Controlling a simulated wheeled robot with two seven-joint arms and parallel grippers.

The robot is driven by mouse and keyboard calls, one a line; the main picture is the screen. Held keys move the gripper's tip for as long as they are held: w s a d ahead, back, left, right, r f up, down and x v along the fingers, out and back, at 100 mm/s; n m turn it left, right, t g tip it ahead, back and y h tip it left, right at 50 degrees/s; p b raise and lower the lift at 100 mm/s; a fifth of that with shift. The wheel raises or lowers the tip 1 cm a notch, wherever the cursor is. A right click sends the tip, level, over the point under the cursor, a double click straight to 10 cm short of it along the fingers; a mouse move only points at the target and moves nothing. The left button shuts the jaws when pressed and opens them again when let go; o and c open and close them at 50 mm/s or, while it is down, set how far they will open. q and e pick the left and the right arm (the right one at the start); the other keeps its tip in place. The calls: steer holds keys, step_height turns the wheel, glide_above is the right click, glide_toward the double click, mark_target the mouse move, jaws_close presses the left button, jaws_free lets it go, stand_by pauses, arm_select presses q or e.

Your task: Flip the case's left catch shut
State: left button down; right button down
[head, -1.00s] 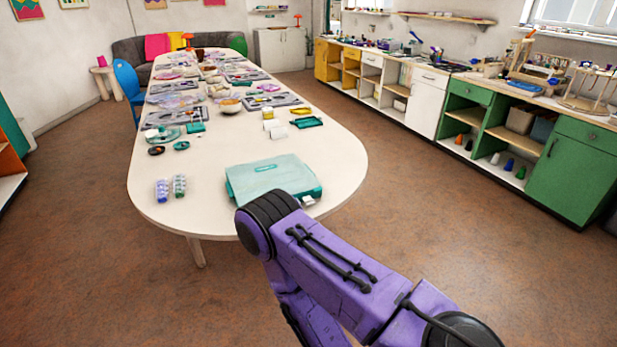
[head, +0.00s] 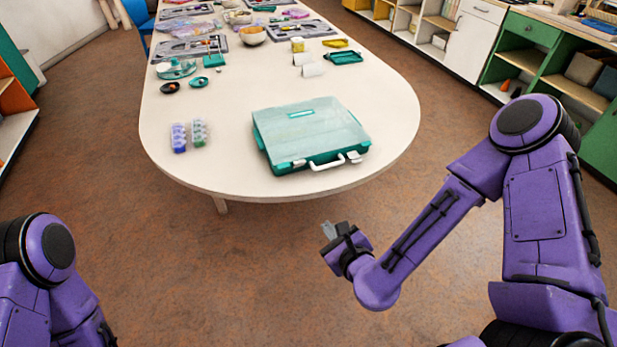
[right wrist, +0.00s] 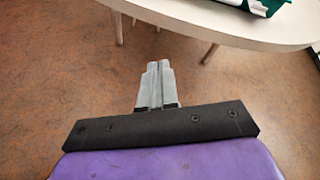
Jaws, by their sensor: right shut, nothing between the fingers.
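The teal case (head: 305,122) with a clear lid lies closed on the near end of the table. Its front faces me, with a white handle (head: 328,164) between two pale catches. The left catch (head: 299,163) is small on the front edge; I cannot tell how far it is flipped. The right catch (head: 354,157) sticks out at the front right. My right gripper (head: 327,230) is shut and empty, in front of the table's edge and below the case. In the right wrist view its fingers (right wrist: 157,80) are together over the floor, and a case corner (right wrist: 285,8) shows at the top right.
The white table (head: 225,160) has a rounded near edge between my right gripper and the case. Two bead tubes, blue (head: 178,138) and green (head: 199,132), stand left of the case. The tabletop around the case is clear.

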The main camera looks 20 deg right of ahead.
steer(key=w+r+m+t, duration=0.2)
steer(key=w+r+m, duration=0.2)
steer(key=r+m, duration=0.1)
steer(key=p, duration=0.2)
glide_toward(303, 164)
steer(key=f, duration=0.1)
steer(key=w+f, duration=0.1)
steer(key=f, duration=0.1)
steer(key=shift+w+a, duration=0.2)
steer(key=shift+a, duration=0.05)
steer(key=w, duration=0.1)
steer(key=w+r, duration=0.1)
steer(key=shift+w+r+p, duration=0.2)
steer(key=shift+w+p, duration=0.15)
steer(key=shift+p, duration=0.05)
steer(key=shift+w+a+r, duration=0.1)
steer(key=shift+w+r, duration=0.15)
steer(key=shift+w, duration=0.4)
